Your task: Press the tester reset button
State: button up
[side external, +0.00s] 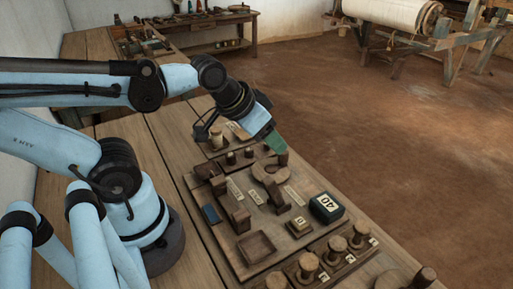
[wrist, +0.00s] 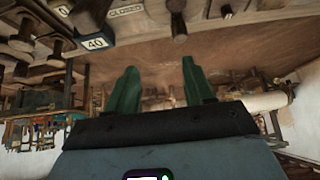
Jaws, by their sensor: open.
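The tester board (side external: 225,249) lies on the wooden bench and carries several wooden parts. On it are a dark box marked 40 (side external: 327,207), a small block marked 0 (side external: 299,224) and a round wooden piece (side external: 268,171). I cannot tell which part is the reset button. My gripper (side external: 277,142) is above the far end of the board, apart from it and tilted down to the right. In the wrist view my gripper (wrist: 160,77) is open with green fingers and nothing between them. The 40 box (wrist: 94,42) shows there at upper left.
Several wooden knobs (side external: 335,246) stand in a row at the board's near side. A shallow square tray (side external: 257,246) is on the board. A loom with a pale roll (side external: 395,13) stands far back. The brown floor (side external: 400,130) beside the bench is clear.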

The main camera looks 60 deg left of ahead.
grip_shut()
dwell(1.6)
